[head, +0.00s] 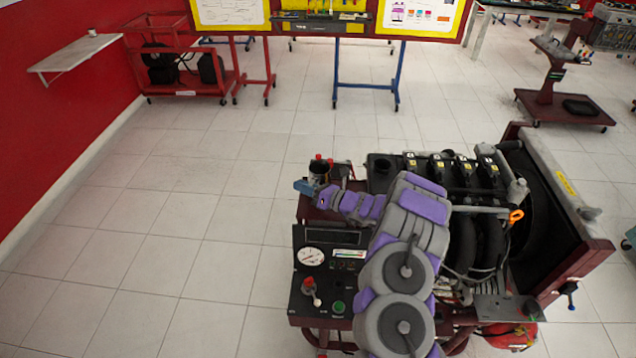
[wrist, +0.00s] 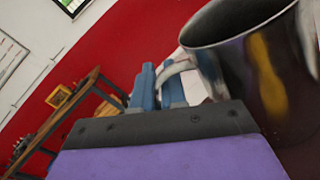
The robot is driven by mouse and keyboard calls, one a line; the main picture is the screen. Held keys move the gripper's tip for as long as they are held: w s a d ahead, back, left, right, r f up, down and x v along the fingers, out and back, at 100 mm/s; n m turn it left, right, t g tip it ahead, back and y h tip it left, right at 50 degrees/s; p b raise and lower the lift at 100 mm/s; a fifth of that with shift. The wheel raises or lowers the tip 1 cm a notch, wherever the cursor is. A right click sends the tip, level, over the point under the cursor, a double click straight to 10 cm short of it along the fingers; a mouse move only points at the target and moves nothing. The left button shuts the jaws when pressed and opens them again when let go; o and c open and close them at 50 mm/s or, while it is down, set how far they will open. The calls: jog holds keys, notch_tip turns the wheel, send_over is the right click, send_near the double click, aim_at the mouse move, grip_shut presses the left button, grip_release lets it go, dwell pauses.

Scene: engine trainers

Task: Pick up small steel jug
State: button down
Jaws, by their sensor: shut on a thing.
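The small steel jug (wrist: 250,65) fills the upper right of the wrist view. Its body is shiny dark metal with a round rim and a pale curved handle. My gripper (wrist: 160,90) has blue fingers, and they are shut on the jug's handle. In the head view my gripper (head: 304,187) is at the left end of my purple and grey arm, beside the engine trainer.
The engine trainer (head: 322,255) with gauge and knobs stands under my arm. A red wheeled frame (head: 190,88) and a white wall shelf (head: 75,54) are at the back left. A dark red stand (head: 545,98) is at the back right. The tiled floor to the left is clear.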

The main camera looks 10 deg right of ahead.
jog(key=shift+r, duration=0.1)
jog(key=s+d+r+p, duration=0.1)
jog(key=s+r+p, duration=0.1)
jog(key=s, duration=0.5)
jog(key=s+d+r+p, duration=0.1)
jog(key=s+r, duration=0.1)
jog(key=s, duration=0.6)
jog(key=shift+s+d+r+p, duration=0.15)
jog(key=shift+s+r+p, duration=0.15)
jog(key=shift+r+p, duration=0.1)
dwell(0.5)
jog(key=shift+s, duration=0.1)
dwell(0.4)
